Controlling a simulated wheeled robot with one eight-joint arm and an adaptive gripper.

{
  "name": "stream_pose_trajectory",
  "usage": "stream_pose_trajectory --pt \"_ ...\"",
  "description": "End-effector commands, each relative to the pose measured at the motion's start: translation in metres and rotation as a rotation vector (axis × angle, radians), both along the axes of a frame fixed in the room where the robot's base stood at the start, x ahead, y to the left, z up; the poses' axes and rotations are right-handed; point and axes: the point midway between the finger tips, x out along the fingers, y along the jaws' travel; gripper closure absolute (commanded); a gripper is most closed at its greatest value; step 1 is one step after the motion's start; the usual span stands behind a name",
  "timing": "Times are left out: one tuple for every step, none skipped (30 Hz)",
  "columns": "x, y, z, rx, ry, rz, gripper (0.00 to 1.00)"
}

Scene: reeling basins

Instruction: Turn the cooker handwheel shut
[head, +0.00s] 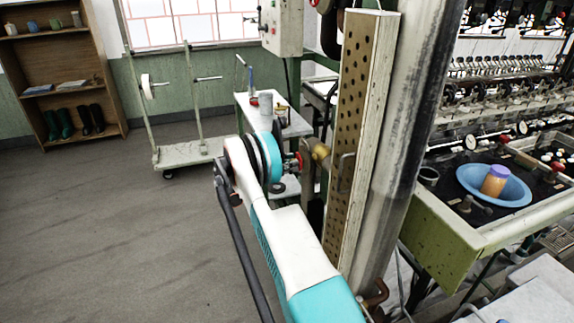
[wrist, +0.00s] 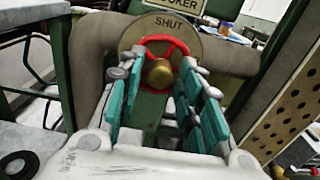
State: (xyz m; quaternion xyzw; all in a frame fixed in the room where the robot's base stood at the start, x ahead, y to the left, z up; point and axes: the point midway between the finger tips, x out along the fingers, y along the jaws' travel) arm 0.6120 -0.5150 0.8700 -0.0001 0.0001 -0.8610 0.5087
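The cooker handwheel is a red wheel (wrist: 183,47) with a brass hub (wrist: 160,74), in the middle of the wrist view. Behind it is a round plate (wrist: 198,46) marked SHUT, under a sign (wrist: 182,5) that ends in "OKER". My gripper (wrist: 161,88) is open, its teal fingers apart to the left and right of the hub. The fingertips are close to the wheel's lower rim; I cannot tell whether they touch it. In the head view the red wheel (head: 299,161) shows edge-on, beside a brass fitting (head: 319,150). My wrist hides most of the gripper there.
A perforated panel (head: 356,135) and a thick metal column (head: 405,150) stand close right of the wheel. A green basin bench (head: 445,235) is further right. A white trolley (head: 190,153) stands at the back left. The floor (head: 130,230) at left is clear.

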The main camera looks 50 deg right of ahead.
Motion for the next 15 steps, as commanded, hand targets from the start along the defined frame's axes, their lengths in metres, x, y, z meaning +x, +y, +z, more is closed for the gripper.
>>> stream_pose_trajectory --pt "0.0000 0.0000 0.0000 0.000 0.000 0.000 0.84" --pt "0.0000 0.0001 0.0000 0.000 0.000 0.000 0.91" --pt "0.0000 0.0001 0.0000 0.000 0.000 0.000 1.00" --pt "0.0000 0.0001 0.0000 0.000 0.000 0.000 1.00" --pt "0.0000 0.0001 0.0000 0.000 0.000 0.000 1.00" --pt "0.0000 0.0001 0.0000 0.000 0.000 0.000 1.00" --pt "0.0001 0.0002 0.0000 0.000 0.000 0.000 1.00" --pt "0.0001 0.0002 0.0000 -0.001 -0.003 0.000 1.00" --pt "0.0001 0.0002 0.0000 -0.006 -0.011 0.000 1.00" --pt "0.0001 0.0002 0.0000 -0.013 -0.024 0.000 1.00" --pt "0.0001 0.0002 -0.0001 -0.024 -0.044 0.000 1.00" --pt "0.0001 0.0002 -0.0001 -0.043 -0.079 0.000 1.00" --pt "0.0001 0.0002 -0.0001 -0.061 -0.110 0.000 1.00" --pt "0.0001 0.0002 -0.0001 -0.079 -0.144 0.000 1.00" --pt "0.0001 0.0002 -0.0001 -0.105 -0.190 0.000 1.00"
